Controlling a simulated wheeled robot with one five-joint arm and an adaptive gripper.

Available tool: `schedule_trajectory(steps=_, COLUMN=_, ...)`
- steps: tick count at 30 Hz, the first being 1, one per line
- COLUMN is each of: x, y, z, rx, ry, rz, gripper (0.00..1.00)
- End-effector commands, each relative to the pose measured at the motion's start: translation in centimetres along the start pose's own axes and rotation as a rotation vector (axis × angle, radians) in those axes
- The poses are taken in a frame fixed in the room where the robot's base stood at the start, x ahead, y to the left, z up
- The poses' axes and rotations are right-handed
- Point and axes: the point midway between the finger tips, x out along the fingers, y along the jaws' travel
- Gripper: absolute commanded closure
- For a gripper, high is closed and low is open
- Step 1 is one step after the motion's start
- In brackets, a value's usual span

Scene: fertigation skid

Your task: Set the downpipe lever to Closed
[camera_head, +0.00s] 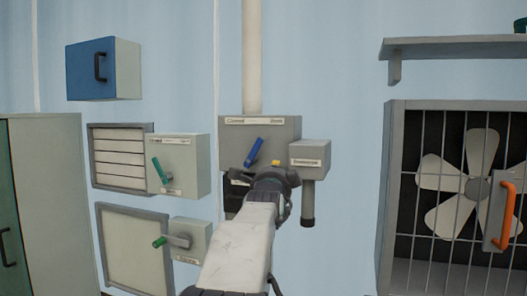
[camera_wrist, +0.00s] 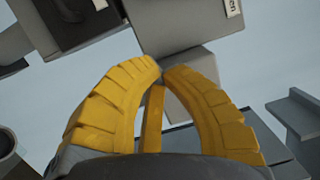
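A grey box (camera_head: 287,128) on the wall carries a blue lever (camera_head: 254,152), whose upper end tilts to the right. A label strip (camera_head: 256,121) above it seems to read "Closed" at the left and an unclear word at the right. My gripper (camera_head: 275,163) is just right of and below the blue lever in the head view, apart from it in the picture. The wrist view shows my gripper's yellow fingers (camera_wrist: 162,70) with tips nearly meeting and nothing held between them. The blue lever is not visible in the wrist view.
A smaller labelled box (camera_head: 312,150) adjoins on the right, a pale pipe (camera_head: 253,60) rises above. Boxes with green levers (camera_head: 161,170) (camera_head: 160,241) are left. A caged fan (camera_head: 460,185) with an orange handle (camera_head: 500,216) is right. Bare wall lies between.

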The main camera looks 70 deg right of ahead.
Motion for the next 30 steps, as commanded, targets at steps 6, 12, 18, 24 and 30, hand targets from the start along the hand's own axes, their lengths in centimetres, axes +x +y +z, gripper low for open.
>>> schedule_trajectory(steps=6, x=-0.1, y=-1.6, z=0.1, rx=0.233, ry=-0.014, rz=-0.067, gripper=1.00)
schedule_trajectory(steps=12, x=-0.1, y=-1.9, z=0.2, rx=0.367, ry=-0.022, rz=-0.078, gripper=1.00)
schedule_trajectory(steps=18, x=-0.1, y=-1.9, z=0.2, rx=0.415, ry=-0.024, rz=-0.077, gripper=1.00)
schedule_trajectory(steps=24, x=-0.1, y=-1.8, z=0.2, rx=0.417, ry=-0.024, rz=-0.076, gripper=1.00)
schedule_trajectory(steps=30, x=-0.1, y=-1.8, z=0.2, rx=0.416, ry=-0.024, rz=-0.076, gripper=1.00)
